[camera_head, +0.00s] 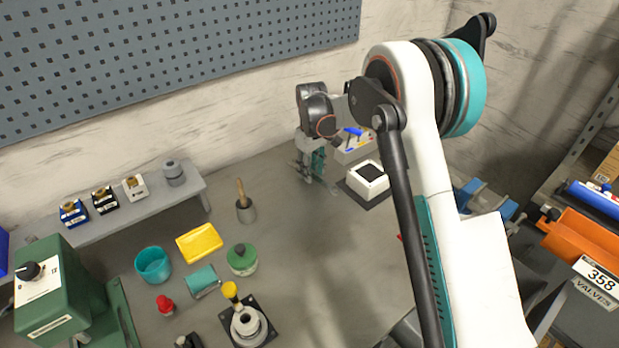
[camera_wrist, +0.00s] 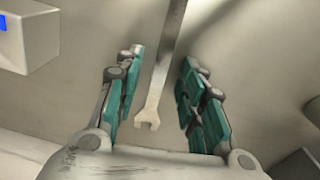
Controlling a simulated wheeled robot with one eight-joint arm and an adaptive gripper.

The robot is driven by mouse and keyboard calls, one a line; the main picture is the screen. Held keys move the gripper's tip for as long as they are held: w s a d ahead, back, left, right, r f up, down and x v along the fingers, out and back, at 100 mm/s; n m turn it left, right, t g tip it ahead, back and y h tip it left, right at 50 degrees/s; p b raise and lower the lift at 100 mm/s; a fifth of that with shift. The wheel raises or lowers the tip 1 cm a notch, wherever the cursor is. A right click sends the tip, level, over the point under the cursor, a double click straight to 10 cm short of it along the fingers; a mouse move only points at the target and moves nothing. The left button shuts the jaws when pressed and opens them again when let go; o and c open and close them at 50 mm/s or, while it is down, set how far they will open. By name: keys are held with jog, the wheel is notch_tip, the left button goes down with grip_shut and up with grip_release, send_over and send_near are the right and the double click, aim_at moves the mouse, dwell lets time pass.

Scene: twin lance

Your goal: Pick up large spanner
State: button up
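A large metal spanner (camera_wrist: 160,87) shows in the wrist view, its open-jaw end toward me and its shank running up out of the top of the picture. It lies between the two teal-padded fingers of my gripper (camera_wrist: 157,95), with a gap on both sides. The gripper is open, and its fingers do not appear to touch the spanner. In the head view my gripper (camera_head: 312,168) points down at the back of the bench. I cannot make out the spanner there.
A white box with a black top (camera_head: 369,180) stands just right of my gripper, and a white holder with blue-handled items (camera_head: 354,146) is behind. A mortar with pestle (camera_head: 245,209), yellow tray (camera_head: 199,243) and green-lidded jar (camera_head: 242,259) stand left. The bench centre is clear.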

grip_shut()
jog(key=shift+r, duration=0.1)
